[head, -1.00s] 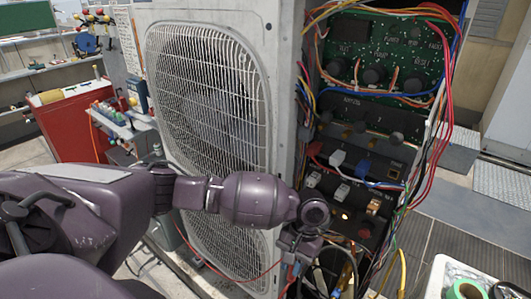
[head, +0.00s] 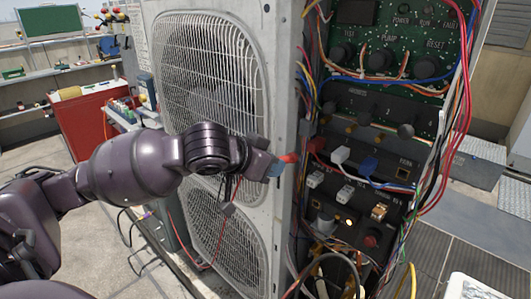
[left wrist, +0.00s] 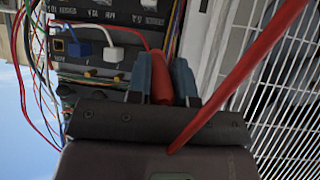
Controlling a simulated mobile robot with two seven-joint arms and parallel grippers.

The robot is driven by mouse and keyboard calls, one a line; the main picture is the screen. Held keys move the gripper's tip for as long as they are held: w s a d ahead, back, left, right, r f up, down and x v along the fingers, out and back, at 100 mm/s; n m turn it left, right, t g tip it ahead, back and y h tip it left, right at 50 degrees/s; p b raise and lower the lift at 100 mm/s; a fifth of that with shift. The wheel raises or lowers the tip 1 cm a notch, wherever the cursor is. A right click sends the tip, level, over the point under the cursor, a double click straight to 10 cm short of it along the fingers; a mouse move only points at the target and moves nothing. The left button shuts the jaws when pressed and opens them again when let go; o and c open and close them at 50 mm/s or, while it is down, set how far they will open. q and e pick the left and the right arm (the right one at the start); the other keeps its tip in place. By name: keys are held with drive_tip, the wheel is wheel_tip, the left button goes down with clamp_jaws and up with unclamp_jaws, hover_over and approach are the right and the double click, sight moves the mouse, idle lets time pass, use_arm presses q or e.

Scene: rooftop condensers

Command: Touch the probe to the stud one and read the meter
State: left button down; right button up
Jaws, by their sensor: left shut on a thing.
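My left gripper (head: 278,165) is shut on a red probe (head: 289,158), at the left edge of the open control panel. In the left wrist view the probe (left wrist: 160,85) sits between the two blue-grey fingers and points towards the panel. A red lead (left wrist: 240,72) crosses in front of the gripper. Small brass studs (head: 352,129) sit in a row on the dark panel; I cannot read which is number one. The probe is apart from them in the head view. No meter reading is legible. My right gripper is not in view.
A condenser with round fan grilles (head: 208,75) stands left of the panel. Loose coloured wires (head: 462,110) hang along the panel's right side. White (head: 340,154) and blue (head: 368,165) plugs sit below the studs. A red cabinet (head: 90,125) stands at the back left.

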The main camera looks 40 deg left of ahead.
use_arm(q)
drive_tip(key=shift+m+t+h, duration=0.4)
drive_tip(key=shift+t+h, duration=0.2)
drive_tip(key=shift+t, duration=0.1)
drive_tip(key=r, duration=0.1)
drive_tip(key=s+r, duration=0.1)
drive_tip(key=r, duration=0.1)
drive_tip(key=s+r, duration=0.1)
drive_tip(key=shift+r+b, duration=0.2)
drive_tip(key=shift+b, duration=0.15)
drive_tip(key=shift+s+d+r, duration=0.1)
drive_tip(key=shift+r, duration=0.3)
drive_tip(key=w+b, duration=0.3)
drive_tip(key=shift+w+d+f, duration=0.2)
drive_tip(key=shift+w, duration=0.1)
drive_tip(key=shift+w+d+b, duration=0.15)
drive_tip(key=shift+w+b, duration=0.55)
drive_tip(key=shift+w, duration=0.35)
drive_tip(key=shift+w+r+b, duration=0.2)
drive_tip(key=shift+w+b, duration=0.1)
drive_tip(key=shift+w, duration=0.15)
drive_tip(key=shift+p, duration=0.45)
drive_tip(key=shift+w+d, duration=0.1)
drive_tip(key=shift+w, duration=0.1)
drive_tip(key=shift+w, duration=0.15)
